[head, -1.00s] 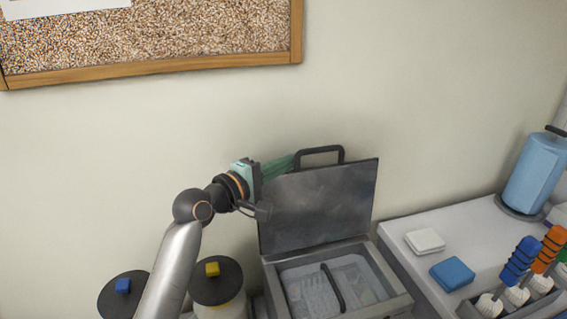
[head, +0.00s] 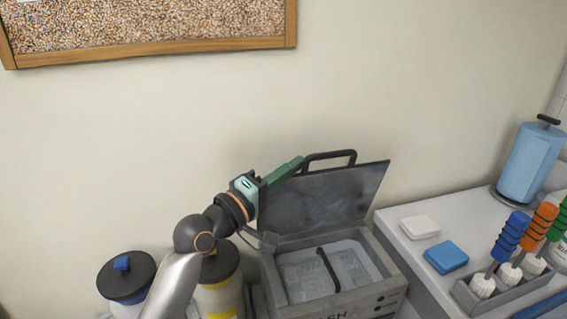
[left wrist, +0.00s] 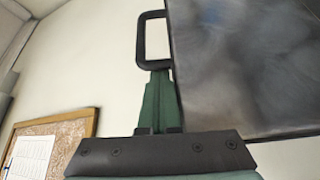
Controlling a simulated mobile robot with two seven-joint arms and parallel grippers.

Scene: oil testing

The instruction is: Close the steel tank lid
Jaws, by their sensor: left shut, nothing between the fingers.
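The steel tank (head: 391,288) stands against the wall, with a basket and its black handle inside. Its grey lid (head: 325,200) is raised and tilts back toward the wall, with a black handle (head: 331,160) on its top edge. My left gripper (head: 298,162) is shut and empty, its green fingers at the lid's upper left corner by the handle. In the left wrist view the fingers (left wrist: 160,75) point at the handle (left wrist: 141,42), beside the lid's edge (left wrist: 235,65). I cannot tell whether they touch the lid. My right gripper is not in view.
A jar with a blue-knobbed lid (head: 125,275) and a second dark-lidded jar (head: 219,262) stand left of the tank. On the right counter are a white pad (head: 420,227), a blue pad (head: 446,257), several brushes (head: 511,237) and a blue roll (head: 531,163).

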